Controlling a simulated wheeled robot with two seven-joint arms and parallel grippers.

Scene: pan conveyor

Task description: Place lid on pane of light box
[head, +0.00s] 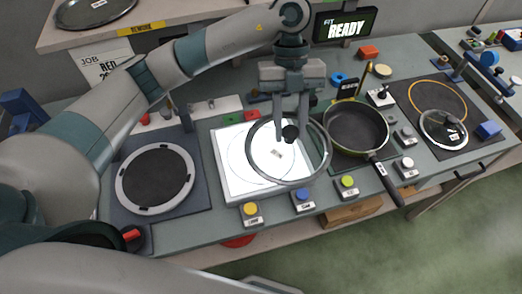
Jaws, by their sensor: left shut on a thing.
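My left gripper (289,137) comes down from above and is shut on the black knob of a glass lid (327,150). The lid has a grey rim and hangs over the right part of the light box (226,187), whose white pane (240,160) is lit and shows a thin circle outline. The lid's right side reaches past the box's right edge, towards the pan. I cannot tell whether the lid's rim touches the pane. My right gripper is not in view.
A dark pan (355,128) stands close on the right, its handle (388,184) pointing to the front. A second glass lid (443,129) lies on the dark mat at the right. Yellow (250,210), blue (303,196) and green (347,182) buttons line the front edge. A round turntable (156,178) is at the left.

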